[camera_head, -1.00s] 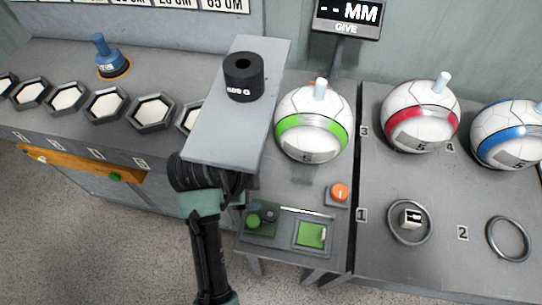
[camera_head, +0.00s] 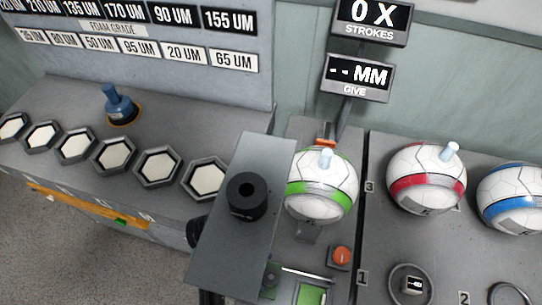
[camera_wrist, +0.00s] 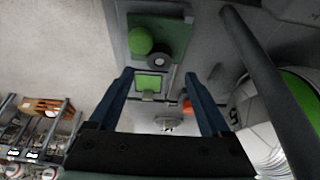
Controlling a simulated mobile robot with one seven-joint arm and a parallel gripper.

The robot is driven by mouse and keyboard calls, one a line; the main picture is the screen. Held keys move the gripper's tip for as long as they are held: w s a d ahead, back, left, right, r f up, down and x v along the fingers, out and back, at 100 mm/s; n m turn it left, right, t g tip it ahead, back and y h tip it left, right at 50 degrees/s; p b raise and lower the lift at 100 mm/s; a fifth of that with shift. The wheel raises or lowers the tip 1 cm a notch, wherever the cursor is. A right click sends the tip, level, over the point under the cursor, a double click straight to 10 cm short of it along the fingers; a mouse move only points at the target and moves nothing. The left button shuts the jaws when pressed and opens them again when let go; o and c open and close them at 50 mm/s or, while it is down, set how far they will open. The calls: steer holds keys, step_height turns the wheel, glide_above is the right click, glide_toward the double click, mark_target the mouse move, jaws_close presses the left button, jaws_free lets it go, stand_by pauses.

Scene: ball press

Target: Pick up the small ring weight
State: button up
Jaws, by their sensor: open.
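The small ring weight (camera_wrist: 160,61) is a dark ring with a pale centre hole. In the wrist view it lies on a green pad (camera_wrist: 174,32), beside a green ball-like knob (camera_wrist: 141,40). In the head view it shows partly as a small grey disc (camera_head: 270,278) at the edge of the plate. My gripper (camera_wrist: 159,73) is open, its two blue fingers spread. The ring shows between and beyond the fingertips, and nothing is held. The gap in depth is hard to tell. In the head view my gripper is hidden behind the grey plate.
A green-banded ball (camera_head: 320,187), an orange button (camera_head: 341,257) and a green square (camera_head: 311,294) are close by. A dark bar (camera_wrist: 270,85) crosses the wrist view's right side.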

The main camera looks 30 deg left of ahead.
mark_target(271, 277)
steer(key=shift+x, duration=2.65)
steer(key=shift+a, duration=0.1)
jaws_close()
